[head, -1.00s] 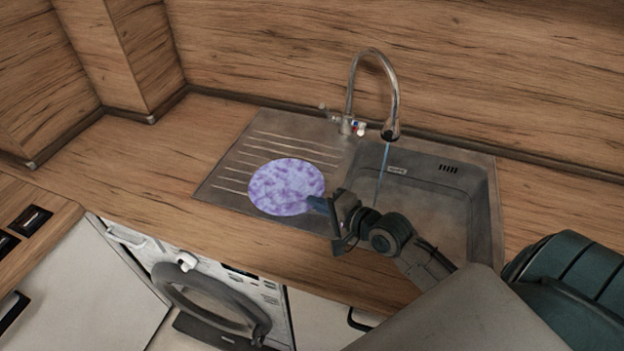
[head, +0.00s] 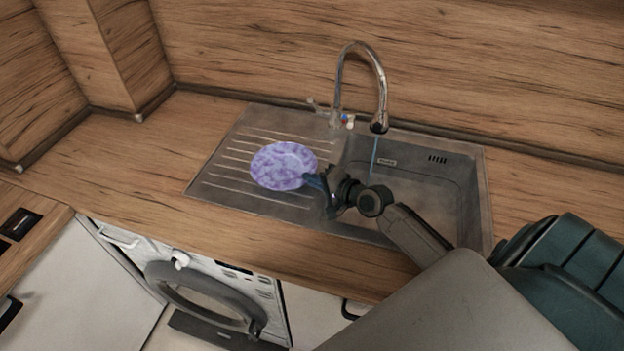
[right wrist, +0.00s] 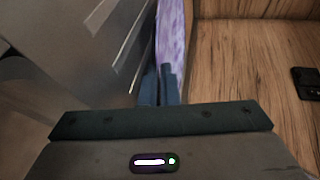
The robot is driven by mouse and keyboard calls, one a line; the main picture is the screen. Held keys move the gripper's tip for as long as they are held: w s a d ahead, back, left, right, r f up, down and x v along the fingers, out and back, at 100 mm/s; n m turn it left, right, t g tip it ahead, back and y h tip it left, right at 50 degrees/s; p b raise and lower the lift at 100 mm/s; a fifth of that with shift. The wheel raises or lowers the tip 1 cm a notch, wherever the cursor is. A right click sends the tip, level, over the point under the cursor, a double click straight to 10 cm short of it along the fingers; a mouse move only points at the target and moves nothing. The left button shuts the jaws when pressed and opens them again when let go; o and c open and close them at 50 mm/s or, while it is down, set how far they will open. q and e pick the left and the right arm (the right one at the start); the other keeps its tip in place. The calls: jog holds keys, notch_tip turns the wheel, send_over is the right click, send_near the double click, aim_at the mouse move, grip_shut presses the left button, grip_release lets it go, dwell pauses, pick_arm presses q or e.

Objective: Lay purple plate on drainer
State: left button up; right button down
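The purple plate (head: 283,166) is mottled purple and white and shows over the ridged metal drainer (head: 225,181) left of the sink bowl. My right gripper (head: 312,182) is shut on the plate's right edge in the head view. In the right wrist view the plate (right wrist: 171,30) appears edge-on, as a narrow strip, with its rim between the blue fingers (right wrist: 160,86). The drainer's ridges (right wrist: 125,60) show to its left there. I cannot tell whether the plate touches the drainer. My left gripper is not in view.
A sink bowl (head: 440,185) lies right of the drainer, with a curved tap (head: 381,95) and a thin blue stream above it. Wooden counter (head: 130,165) is clear to the left. A washing machine (head: 205,290) stands below the counter's front edge.

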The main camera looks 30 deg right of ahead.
jog(key=shift+f, duration=0.1)
jog(key=c, duration=2)
grip_release()
jog(key=shift+o, duration=0.2)
jog(key=shift+s+d, duration=0.1)
jog(key=shift+s, duration=0.15)
jog(key=p+v, duration=0.2)
jog(key=v, duration=0.9)
jog(key=shift+s+r, duration=0.25)
jog(key=shift+r, duration=0.05)
